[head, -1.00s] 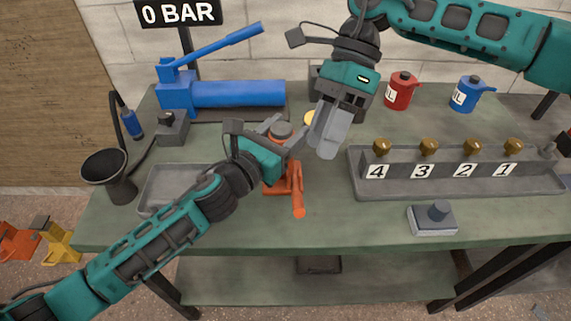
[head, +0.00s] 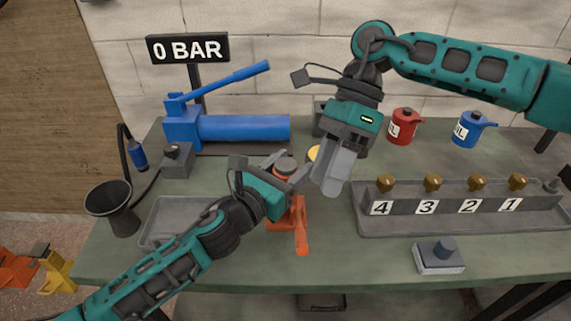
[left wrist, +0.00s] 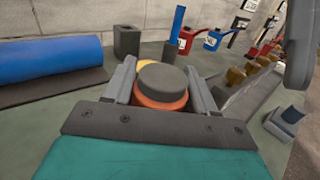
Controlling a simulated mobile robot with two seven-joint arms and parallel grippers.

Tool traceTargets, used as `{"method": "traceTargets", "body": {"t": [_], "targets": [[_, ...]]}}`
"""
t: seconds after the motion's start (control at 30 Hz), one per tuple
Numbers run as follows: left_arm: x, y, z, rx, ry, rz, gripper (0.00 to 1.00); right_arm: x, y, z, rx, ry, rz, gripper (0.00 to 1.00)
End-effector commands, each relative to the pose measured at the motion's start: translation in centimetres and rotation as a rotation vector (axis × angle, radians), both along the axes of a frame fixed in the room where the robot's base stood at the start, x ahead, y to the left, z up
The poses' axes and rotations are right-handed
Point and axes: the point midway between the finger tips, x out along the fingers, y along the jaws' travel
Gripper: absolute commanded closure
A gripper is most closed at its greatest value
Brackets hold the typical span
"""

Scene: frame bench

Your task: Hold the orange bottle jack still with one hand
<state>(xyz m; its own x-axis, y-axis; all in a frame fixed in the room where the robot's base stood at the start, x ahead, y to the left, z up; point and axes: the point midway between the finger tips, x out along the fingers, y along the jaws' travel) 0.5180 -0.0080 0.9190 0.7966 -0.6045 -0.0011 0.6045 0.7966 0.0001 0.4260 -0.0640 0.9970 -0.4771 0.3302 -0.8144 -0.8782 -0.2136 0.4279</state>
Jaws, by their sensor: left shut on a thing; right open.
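The orange bottle jack (head: 287,212) stands upright on the green bench, with a grey round cap on top and an orange lever pointing to the front. My left gripper (head: 287,170) is shut on its upper part. In the left wrist view the cap (left wrist: 163,83) and orange collar sit between the two fingers (left wrist: 160,95), which touch or nearly touch its sides. The jack's lower body is partly hidden behind my gripper in the head view. My right gripper (head: 332,175) is open and appears empty, pointing down just right of the jack.
A blue pump (head: 240,127) stands behind, under a "0 BAR" sign (head: 188,48). A grey tray (head: 165,225) and a black funnel (head: 112,205) are left. A numbered rack (head: 450,220) with brass knobs and a grey block (head: 438,258) are right. Red (head: 403,126) and blue cans (head: 469,130) stand behind.

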Motion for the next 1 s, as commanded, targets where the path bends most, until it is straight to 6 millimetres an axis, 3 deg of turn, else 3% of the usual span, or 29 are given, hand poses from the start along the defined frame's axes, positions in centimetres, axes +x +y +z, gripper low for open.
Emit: {"method": "traceTargets", "body": {"t": [0.23, 0.43, 0.77, 1.0], "targets": [[-0.1, -0.1, -0.1, 0.001, 0.003, -0.002, 1.00, -1.5, 1.0, 0.3, -0.061, -0.085, 0.091, 0.81], [-0.1, -0.1, -0.2, 0.001, 0.003, -0.002, 1.00, -3.9, 2.6, 1.1, -0.179, -0.315, 0.259, 1.00], [-0.1, -0.1, -0.2, 0.001, 0.003, -0.002, 1.00, -5.4, 3.9, 2.2, -0.250, -0.566, 0.373, 1.00], [-0.1, -0.1, -0.2, 0.001, 0.003, -0.002, 1.00, -5.5, 3.9, 0.0, -0.251, -0.571, 0.376, 1.00]]}}
